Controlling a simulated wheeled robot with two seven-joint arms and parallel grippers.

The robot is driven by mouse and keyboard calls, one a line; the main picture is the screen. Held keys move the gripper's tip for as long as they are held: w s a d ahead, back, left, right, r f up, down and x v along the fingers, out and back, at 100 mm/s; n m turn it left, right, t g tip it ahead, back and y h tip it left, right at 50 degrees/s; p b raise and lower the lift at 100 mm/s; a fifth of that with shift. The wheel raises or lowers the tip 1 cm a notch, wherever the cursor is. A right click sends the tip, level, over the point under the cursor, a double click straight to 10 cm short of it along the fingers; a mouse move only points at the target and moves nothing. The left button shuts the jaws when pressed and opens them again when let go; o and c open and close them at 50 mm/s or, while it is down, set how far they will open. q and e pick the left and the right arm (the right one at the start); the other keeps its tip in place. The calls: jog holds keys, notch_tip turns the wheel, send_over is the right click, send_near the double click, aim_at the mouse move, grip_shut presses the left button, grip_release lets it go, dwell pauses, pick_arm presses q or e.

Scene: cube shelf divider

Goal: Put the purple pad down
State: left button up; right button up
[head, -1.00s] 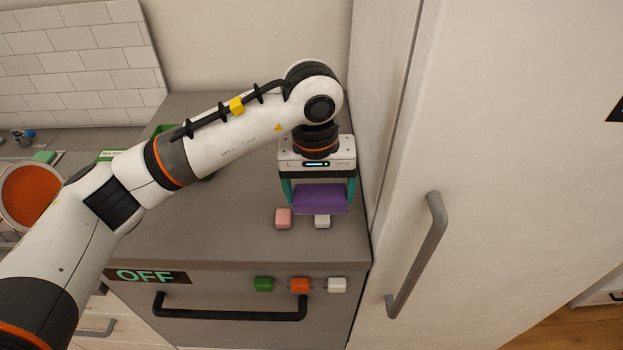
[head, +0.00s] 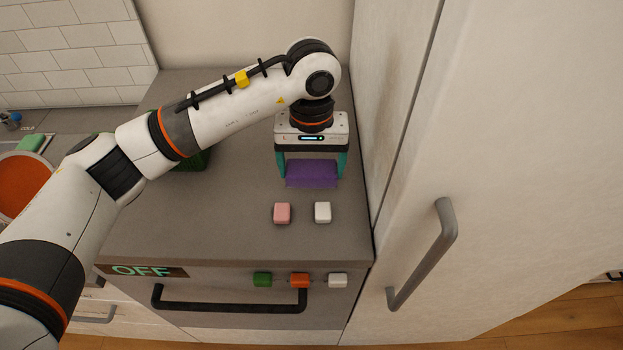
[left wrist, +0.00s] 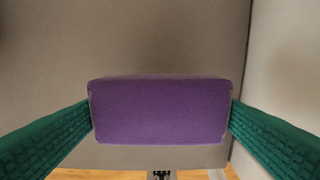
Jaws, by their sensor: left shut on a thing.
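The purple pad (head: 312,174) is a soft-looking block, held level between the teal fingers of my left gripper (head: 311,168). In the left wrist view the pad (left wrist: 160,111) fills the middle, with a ridged finger against each short end. The gripper is shut on it, over the grey countertop (head: 235,225). I cannot tell whether the pad's underside touches the counter. My right gripper is not in view.
A pink cube (head: 282,213) and a white cube (head: 322,212) stand in front of the pad. A tall pale cabinet (head: 500,170) rises close on the right. A green container (head: 196,159) is partly behind my arm.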

aim_at(311, 186)
pick_arm(q)
jog(key=shift+s+f, duration=0.1)
jog(key=shift+f, duration=0.25)
notch_tip(311, 186, down, 4)
jog(key=shift+r+p, duration=0.1)
jog(key=shift+p, duration=0.45)
jog(key=shift+f, duration=0.3)
jog(key=shift+s+f, duration=0.15)
jog(key=shift+s, duration=0.1)
jog(key=o, duration=0.8)
jog(key=shift+o, duration=1.2)
jog(key=shift+w+f, duration=0.1)
jog(key=shift+w, duration=0.15)
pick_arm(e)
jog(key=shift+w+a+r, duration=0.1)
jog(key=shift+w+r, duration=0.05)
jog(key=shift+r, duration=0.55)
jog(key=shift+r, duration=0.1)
